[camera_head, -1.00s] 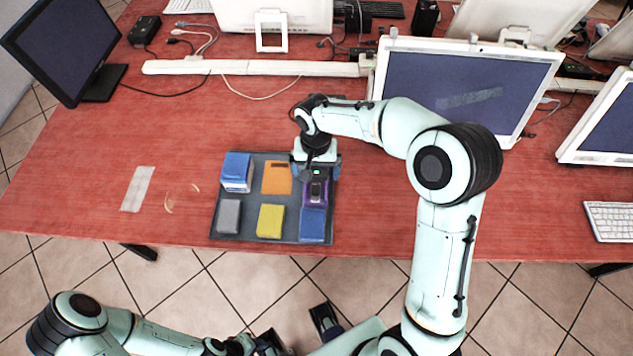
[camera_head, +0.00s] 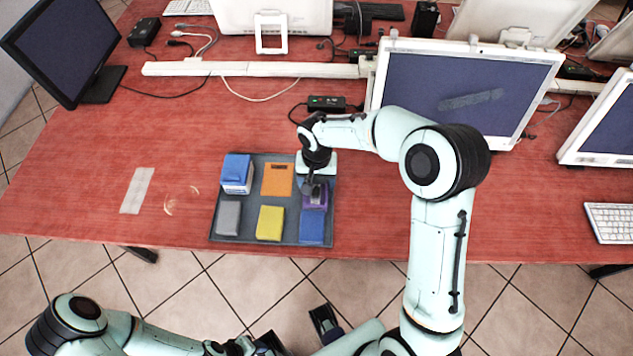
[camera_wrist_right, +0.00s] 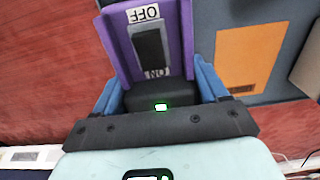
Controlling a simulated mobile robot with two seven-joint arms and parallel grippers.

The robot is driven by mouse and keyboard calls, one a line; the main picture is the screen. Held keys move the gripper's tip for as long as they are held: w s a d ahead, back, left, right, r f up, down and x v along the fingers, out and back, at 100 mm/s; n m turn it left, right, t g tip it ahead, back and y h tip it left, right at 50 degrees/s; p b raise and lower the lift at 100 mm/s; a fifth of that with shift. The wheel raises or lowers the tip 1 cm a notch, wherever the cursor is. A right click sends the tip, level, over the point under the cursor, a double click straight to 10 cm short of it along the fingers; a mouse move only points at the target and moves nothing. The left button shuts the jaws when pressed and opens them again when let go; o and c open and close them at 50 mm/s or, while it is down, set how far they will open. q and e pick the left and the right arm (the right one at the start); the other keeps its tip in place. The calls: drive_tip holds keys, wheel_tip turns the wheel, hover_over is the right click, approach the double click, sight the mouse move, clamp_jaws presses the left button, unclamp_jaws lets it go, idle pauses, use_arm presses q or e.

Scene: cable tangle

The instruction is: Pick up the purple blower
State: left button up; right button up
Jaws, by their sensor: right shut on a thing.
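The purple blower (camera_head: 316,200) is at the right side of a dark grey tray (camera_head: 254,240), just behind a blue block. In the right wrist view it is a purple body (camera_wrist_right: 186,35) with a black switch and OFF and ON labels. My right gripper (camera_head: 314,188) is shut on it, with a blue finger on either side in the wrist view (camera_wrist_right: 156,88). My arm hides part of the blower in the head view, and I cannot tell whether it is clear of the tray. My left gripper (camera_head: 266,342) is low at the bottom edge, its jaws unclear.
The tray also holds a blue-and-white box (camera_head: 237,172), an orange item (camera_head: 277,180), a grey block (camera_head: 228,217), a yellow block (camera_head: 270,222) and a blue block (camera_head: 312,227). Monitors (camera_head: 465,90) and cables stand behind. The red table is mostly clear left of the tray.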

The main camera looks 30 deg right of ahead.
drive_tip(key=shift+r, duration=0.1)
wheel_tip(320, 180, up, 20)
drive_tip(key=p, duration=0.2)
drive_tip(key=o, duration=0.7)
drive_tip(key=c, duration=0.4)
drive_tip(key=shift+o, duration=0.2)
